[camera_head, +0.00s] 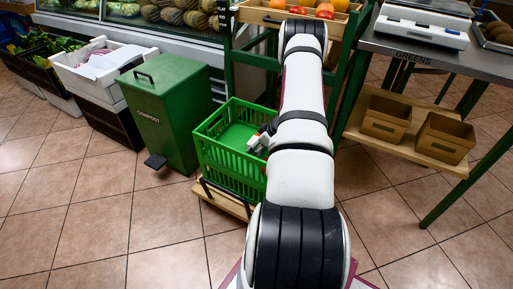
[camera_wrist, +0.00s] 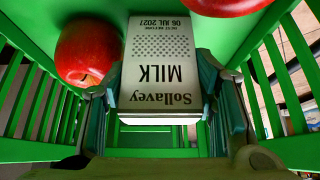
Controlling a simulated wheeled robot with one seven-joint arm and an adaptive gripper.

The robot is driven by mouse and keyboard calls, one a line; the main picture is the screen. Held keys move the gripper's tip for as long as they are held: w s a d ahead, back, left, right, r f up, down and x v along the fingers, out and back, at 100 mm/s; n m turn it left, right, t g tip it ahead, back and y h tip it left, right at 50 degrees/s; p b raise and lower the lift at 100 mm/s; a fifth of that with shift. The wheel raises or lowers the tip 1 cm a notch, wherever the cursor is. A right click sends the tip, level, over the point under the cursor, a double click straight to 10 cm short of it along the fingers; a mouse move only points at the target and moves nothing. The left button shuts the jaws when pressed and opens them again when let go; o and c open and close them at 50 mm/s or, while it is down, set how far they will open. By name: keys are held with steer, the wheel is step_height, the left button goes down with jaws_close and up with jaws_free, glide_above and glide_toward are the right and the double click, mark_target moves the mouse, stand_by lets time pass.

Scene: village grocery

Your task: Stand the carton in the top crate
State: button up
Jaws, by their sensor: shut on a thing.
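A milk carton (camera_wrist: 162,68), white with black print reading "Sollavey MILK", is between the fingers of my gripper (camera_wrist: 162,85) in the wrist view, its lettering upside down there. My gripper is shut on it. The green top crate (camera_head: 228,160) stands low at the centre of the head view, and its slatted walls surround the carton in the wrist view. My gripper (camera_head: 262,139) reaches into the crate's right side, partly hidden by my arm. I cannot tell whether the carton touches the crate floor.
A red apple (camera_wrist: 88,52) lies left of the carton in the crate, and another (camera_wrist: 232,4) is at the upper right. A green compost bin (camera_head: 165,112) stands left of the crate. A steel table (camera_head: 430,55) with cardboard boxes (camera_head: 386,118) below stands right.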

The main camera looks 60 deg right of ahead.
steer(key=shift+f+b, duration=0.2)
steer(key=shift+b, duration=0.2)
steer(key=o, duration=1.4)
steer(key=shift+c, duration=0.2)
steer(key=shift+r, duration=0.15)
